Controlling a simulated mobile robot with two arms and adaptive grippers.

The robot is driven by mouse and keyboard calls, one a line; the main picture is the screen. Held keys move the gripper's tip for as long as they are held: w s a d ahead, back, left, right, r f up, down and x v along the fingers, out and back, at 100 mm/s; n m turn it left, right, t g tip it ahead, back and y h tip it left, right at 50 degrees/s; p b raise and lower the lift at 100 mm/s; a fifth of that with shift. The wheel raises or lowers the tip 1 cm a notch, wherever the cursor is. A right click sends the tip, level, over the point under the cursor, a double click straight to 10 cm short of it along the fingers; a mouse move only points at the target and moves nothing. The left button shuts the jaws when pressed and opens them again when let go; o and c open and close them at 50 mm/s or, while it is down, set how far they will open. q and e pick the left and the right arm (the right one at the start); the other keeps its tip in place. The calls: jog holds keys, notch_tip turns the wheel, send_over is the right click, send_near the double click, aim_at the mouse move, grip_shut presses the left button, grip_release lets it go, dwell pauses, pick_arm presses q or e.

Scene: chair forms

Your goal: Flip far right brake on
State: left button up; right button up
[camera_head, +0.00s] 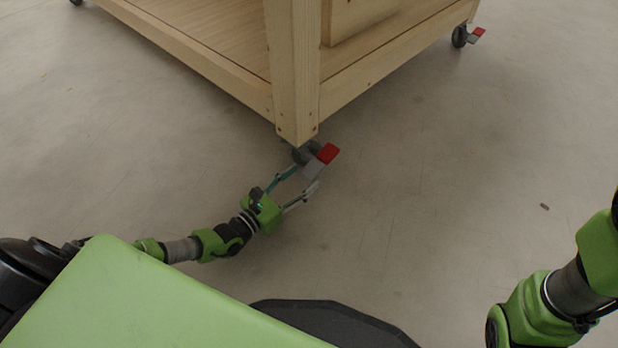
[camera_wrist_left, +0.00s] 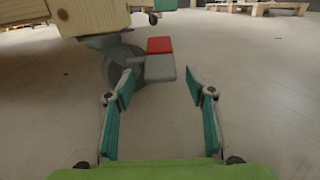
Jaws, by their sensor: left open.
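A wooden workbench (camera_head: 297,70) stands on casters. At its near corner leg is a dark caster (camera_head: 299,156) with a brake pedal that has a red part (camera_head: 328,152) and a grey part (camera_head: 312,169). The right corner has another caster (camera_head: 459,37) with a red and grey pedal (camera_head: 477,33). My left gripper (camera_head: 298,182) is open and empty at the near caster's pedal. In the left wrist view, the red part (camera_wrist_left: 159,45) and grey part (camera_wrist_left: 160,68) appear just beyond and between the open fingers (camera_wrist_left: 158,75). I cannot tell whether they touch. My right gripper is out of view.
The grey floor (camera_head: 430,200) is open to the right of the near caster. A small dark object (camera_head: 545,207) lies on it. The bench's lower shelf (camera_head: 205,30) overhangs the floor. Another wooden structure (camera_wrist_left: 262,7) stands in the background of the wrist view.

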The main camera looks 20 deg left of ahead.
aim_at(309, 171)
pick_arm(q)
jog(key=shift+b+x, duration=0.55)
jog(key=shift+x, duration=1.3)
jog(key=c, duration=1.1)
